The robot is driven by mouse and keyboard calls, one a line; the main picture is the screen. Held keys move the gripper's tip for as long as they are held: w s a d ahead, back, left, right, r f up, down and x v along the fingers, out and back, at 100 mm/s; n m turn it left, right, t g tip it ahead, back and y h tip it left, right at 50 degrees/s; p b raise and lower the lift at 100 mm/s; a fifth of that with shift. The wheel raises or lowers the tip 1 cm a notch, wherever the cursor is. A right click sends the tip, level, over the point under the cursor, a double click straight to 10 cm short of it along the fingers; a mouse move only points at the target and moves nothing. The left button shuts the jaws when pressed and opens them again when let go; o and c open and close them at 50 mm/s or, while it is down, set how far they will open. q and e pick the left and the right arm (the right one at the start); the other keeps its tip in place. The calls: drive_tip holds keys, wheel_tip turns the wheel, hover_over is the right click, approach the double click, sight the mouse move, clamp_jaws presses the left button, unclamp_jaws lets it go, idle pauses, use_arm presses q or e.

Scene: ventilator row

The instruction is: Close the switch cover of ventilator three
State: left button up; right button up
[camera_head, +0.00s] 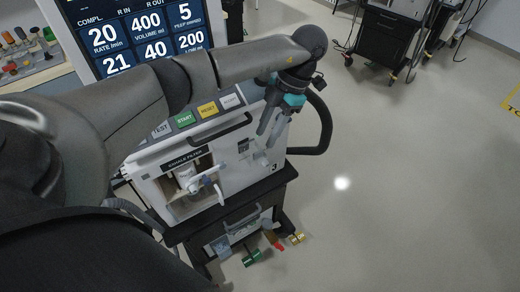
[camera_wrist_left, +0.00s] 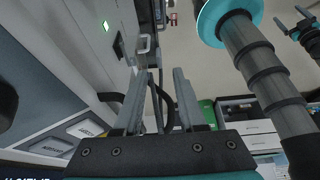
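Ventilator three (camera_head: 230,178) is a white box on a black cart, with a "3" at its lower right. Its black switch (camera_wrist_left: 118,45) shows in the left wrist view beside a green lit mark. A pale frame-like cover (camera_wrist_left: 143,44) stands out from the panel next to the switch, apparently swung open. In the head view the switch area (camera_head: 243,146) is small, and the cover's angle is unclear. My left gripper (camera_head: 269,128) is at the right part of the front panel, fingers pointing down. In the wrist view its fingers (camera_wrist_left: 159,100) are apart with nothing between them.
A filter compartment with a pale handle (camera_head: 204,187) is at the front left. Coloured buttons (camera_head: 207,110) line the top edge. A monitor (camera_head: 140,35) stands behind.

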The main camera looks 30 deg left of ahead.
sight(258, 152)
use_arm(q)
drive_tip(key=shift+x, duration=2.75)
drive_tip(key=shift+w, duration=0.1)
drive_tip(key=shift+c, duration=0.3)
clamp_jaws()
